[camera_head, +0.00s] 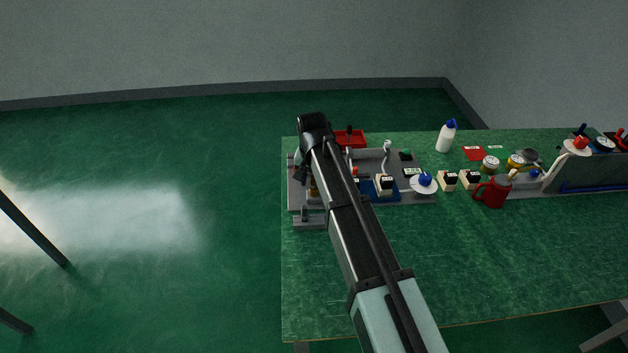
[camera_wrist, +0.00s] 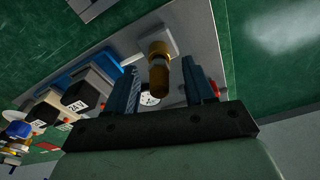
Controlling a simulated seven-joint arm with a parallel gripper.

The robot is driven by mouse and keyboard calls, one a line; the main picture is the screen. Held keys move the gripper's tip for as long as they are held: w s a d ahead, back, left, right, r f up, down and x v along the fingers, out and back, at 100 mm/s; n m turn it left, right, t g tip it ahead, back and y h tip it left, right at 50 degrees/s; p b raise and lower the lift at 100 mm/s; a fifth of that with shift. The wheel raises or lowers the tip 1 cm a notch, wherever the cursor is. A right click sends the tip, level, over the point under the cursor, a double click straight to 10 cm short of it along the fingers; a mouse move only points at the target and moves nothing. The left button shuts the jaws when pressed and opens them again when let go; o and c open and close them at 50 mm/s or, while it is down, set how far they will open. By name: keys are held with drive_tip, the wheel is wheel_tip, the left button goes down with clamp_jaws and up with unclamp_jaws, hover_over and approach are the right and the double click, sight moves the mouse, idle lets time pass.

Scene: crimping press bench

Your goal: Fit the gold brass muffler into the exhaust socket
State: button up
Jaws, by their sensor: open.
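The gold brass muffler (camera_wrist: 159,78) shows in the wrist view between the two fingers of my gripper (camera_wrist: 161,64). Its far end is at a light grey block (camera_wrist: 148,38); I cannot tell whether it is seated there or only in front of it. The fingers are apart, with a visible gap on each side of the brass. I cannot clearly make out the exhaust socket.
Black-and-cream blocks (camera_wrist: 84,93) stand on a blue base to the left in the wrist view. A red mug (camera_head: 493,192) and white bottle (camera_head: 446,136) stand to the right. The front bench is clear.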

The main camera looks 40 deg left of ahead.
wheel_tip(320, 180, up, 13)
drive_tip(key=s, duration=0.1)
drive_tip(key=shift+s+d, duration=0.2)
drive_tip(key=shift+d, duration=0.2)
idle(0.5)
